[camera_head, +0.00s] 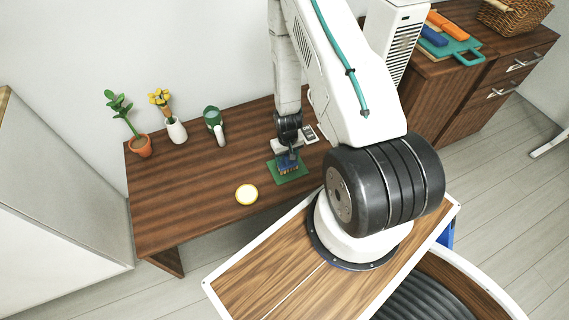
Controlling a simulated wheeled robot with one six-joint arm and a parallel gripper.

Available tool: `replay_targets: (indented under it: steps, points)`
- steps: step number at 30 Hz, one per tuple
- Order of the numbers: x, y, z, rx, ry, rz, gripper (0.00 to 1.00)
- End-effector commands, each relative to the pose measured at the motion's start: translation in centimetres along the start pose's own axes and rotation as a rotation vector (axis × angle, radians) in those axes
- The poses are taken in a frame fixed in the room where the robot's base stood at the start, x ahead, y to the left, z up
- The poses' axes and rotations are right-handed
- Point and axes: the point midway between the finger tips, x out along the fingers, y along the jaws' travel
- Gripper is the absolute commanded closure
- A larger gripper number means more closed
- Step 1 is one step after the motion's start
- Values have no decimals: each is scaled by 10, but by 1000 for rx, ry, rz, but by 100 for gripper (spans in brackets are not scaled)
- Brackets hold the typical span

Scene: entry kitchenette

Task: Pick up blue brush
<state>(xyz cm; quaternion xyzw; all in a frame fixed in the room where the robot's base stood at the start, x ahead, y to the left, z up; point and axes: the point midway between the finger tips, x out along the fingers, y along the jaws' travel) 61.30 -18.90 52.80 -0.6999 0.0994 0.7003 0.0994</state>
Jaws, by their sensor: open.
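A small blue brush (289,168) with tan bristle-like parts is on a green mat (294,176) on the brown wooden table. My gripper (289,157) reaches down from above, right at the brush. It is open, with its fingers over or around the brush. I cannot tell whether they touch it. The gripper and arm hide part of the brush and the back of the mat.
A wooden cabinet (478,85) at right holds a teal board (466,47). The table's left half has free room.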

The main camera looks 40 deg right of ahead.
Motion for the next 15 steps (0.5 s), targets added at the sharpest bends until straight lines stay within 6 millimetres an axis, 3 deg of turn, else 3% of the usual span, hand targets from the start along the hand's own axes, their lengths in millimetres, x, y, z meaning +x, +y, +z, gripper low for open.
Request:
replay_targets:
  steps: [3, 9, 15]
  points:
    - [0, 0, 0, -1, 0, 0, 44]
    - [0, -1, 0, -2, 0, 0, 94]
    - [-1, -1, 0, -2, 0, 0, 94]
